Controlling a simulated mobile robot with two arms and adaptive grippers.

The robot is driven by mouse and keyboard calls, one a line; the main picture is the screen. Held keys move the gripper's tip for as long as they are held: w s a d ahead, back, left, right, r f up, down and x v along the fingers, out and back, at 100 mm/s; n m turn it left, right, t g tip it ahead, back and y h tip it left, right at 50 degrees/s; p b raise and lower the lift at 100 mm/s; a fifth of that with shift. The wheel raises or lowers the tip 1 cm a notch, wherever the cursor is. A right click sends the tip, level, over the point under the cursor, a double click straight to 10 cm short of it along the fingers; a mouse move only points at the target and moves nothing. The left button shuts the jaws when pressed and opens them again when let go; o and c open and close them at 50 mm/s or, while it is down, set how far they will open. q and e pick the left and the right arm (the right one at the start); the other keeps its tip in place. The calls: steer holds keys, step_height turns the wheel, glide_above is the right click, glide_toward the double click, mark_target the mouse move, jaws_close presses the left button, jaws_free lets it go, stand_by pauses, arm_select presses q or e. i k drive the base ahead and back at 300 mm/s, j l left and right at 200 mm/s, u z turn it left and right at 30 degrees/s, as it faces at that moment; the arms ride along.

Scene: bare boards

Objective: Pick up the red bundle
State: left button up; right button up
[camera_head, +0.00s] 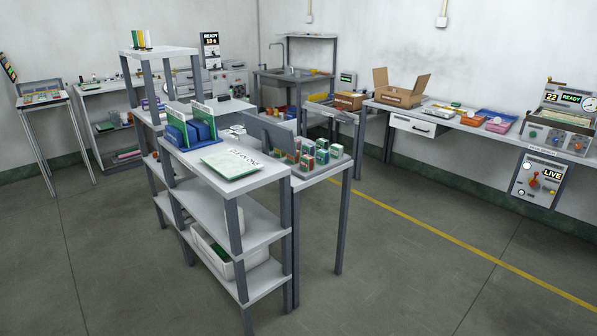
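I cannot pick out a red bundle with certainty. A small orange-red item (499,125) lies on the right wall bench, beside a purple and pink tray. A flat reddish item (127,153) lies on a low shelf of the left back bench. Red and green small boxes (308,157) stand in a grey tray on the middle table. All are too small to tell if any is a bundle. Neither of my grippers shows in this view.
A grey shelf unit (225,218) with a green clipboard (231,162) stands in front. A white bin (213,252) is low in it. The right wall bench (452,121) carries an open cardboard box (401,93). The floor (410,270) at the front right is clear.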

mark_target(307, 162)
steer(key=i+l, duration=0.15)
steer(key=i, duration=0.3)
steer(key=i+l, duration=0.15)
steer(key=i, duration=0.25)
